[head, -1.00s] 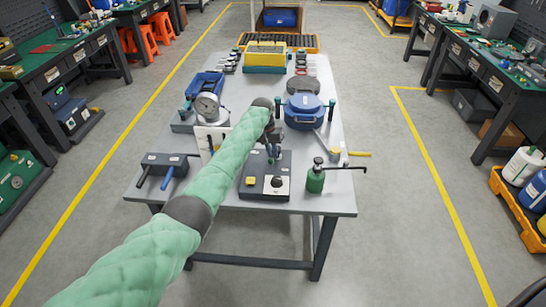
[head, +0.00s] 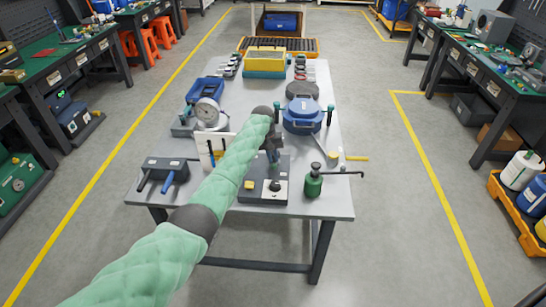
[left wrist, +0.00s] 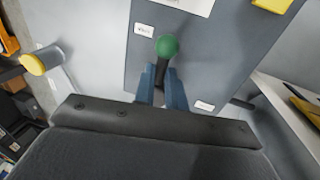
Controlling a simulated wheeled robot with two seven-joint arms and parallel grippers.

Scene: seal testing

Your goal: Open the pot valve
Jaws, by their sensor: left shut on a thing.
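The blue pot (head: 302,113) with a lid stands on the grey table, beyond and right of my left gripper. A dark grey control box (head: 256,194) with a yellow button and a round knob sits near the table's front. My left gripper (head: 274,155) points down over the box's back part, partly hidden by my arm. In the left wrist view, my left gripper (left wrist: 162,88) is shut on a short dark lever topped by a green ball (left wrist: 166,47), on the grey panel (left wrist: 215,60). The ball stands just past the fingertips. My right gripper is not in view.
A round gauge (head: 207,112) stands left of my arm. A green bottle (head: 313,182) with a dark spout stands right of the box. The yellow case (head: 265,61) is at the back.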

